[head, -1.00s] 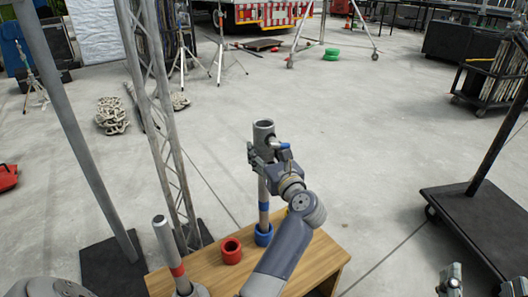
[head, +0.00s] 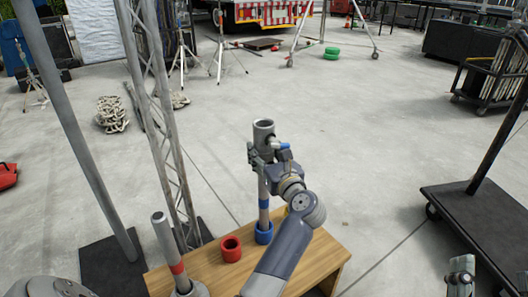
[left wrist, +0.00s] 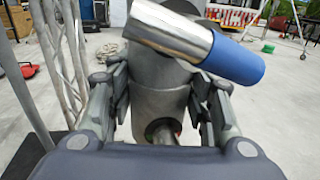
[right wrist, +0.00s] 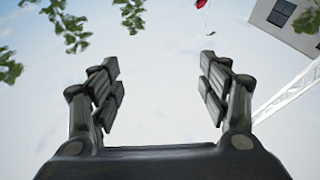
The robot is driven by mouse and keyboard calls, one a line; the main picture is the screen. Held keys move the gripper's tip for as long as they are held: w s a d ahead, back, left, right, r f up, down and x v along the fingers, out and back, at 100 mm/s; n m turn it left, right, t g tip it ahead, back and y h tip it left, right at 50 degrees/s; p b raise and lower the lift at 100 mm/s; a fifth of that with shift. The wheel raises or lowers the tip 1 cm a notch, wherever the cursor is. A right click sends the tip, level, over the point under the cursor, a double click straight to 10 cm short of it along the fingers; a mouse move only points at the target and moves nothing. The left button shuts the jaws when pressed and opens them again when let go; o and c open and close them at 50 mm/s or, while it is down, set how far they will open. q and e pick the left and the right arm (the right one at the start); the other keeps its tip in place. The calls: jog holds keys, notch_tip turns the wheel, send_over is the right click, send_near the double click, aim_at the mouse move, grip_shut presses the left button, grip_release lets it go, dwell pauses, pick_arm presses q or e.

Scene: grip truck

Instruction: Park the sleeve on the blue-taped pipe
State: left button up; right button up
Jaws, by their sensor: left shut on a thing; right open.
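The grey sleeve (head: 264,129), a short tube with a blue-ended side handle, is at the top of the blue-taped pipe (head: 263,190). My left gripper (head: 261,155) is shut on it. The left wrist view shows the sleeve (left wrist: 160,103) between the fingers (left wrist: 162,110), with its blue-ended handle (left wrist: 232,60) across the top. A pipe end shows at the sleeve's lower opening; how far it is inside I cannot tell. The pipe stands upright in a blue collar (head: 264,238). My right gripper (head: 460,272) is open and empty, low at the right; its fingers show apart in the right wrist view (right wrist: 160,85).
A red-taped pipe (head: 163,238) stands at the left of the wooden table (head: 318,262), with a loose-looking red collar (head: 231,253) between the pipes. A lattice truss (head: 165,130) rises behind the table. A dark cart (head: 480,215) is at the right.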

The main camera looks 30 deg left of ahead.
pick_arm(q)
jog(key=shift+f+b, duration=0.35)
jog(key=shift+f, duration=0.05)
pick_arm(e)
jog(key=shift+s+d+r+t, duration=0.1)
jog(key=shift+s+r+t, duration=0.45)
jog(key=shift+r, duration=0.3)
jog(key=shift+s+r+t, duration=0.45)
jog(key=shift+r+t, duration=0.1)
jog(key=shift+r, duration=0.3)
jog(key=shift+s+f, duration=0.1)
jog(key=shift+f, duration=0.05)
pick_arm(q)
jog(key=shift+f, duration=0.1)
pick_arm(e)
jog(key=shift+s+y, duration=0.15)
jog(key=shift+y, duration=0.15)
pick_arm(q)
jog(key=shift+f, duration=0.1)
pick_arm(e)
jog(key=shift+s+r+t+y, duration=0.25)
jog(key=shift+r+t+y, duration=0.05)
jog(key=shift+r, duration=0.3)
pick_arm(q)
jog(key=shift+f, duration=0.1)
pick_arm(e)
jog(key=shift+s+d+r, duration=0.1)
jog(key=shift+s+r, duration=0.1)
jog(key=shift+s, duration=0.05)
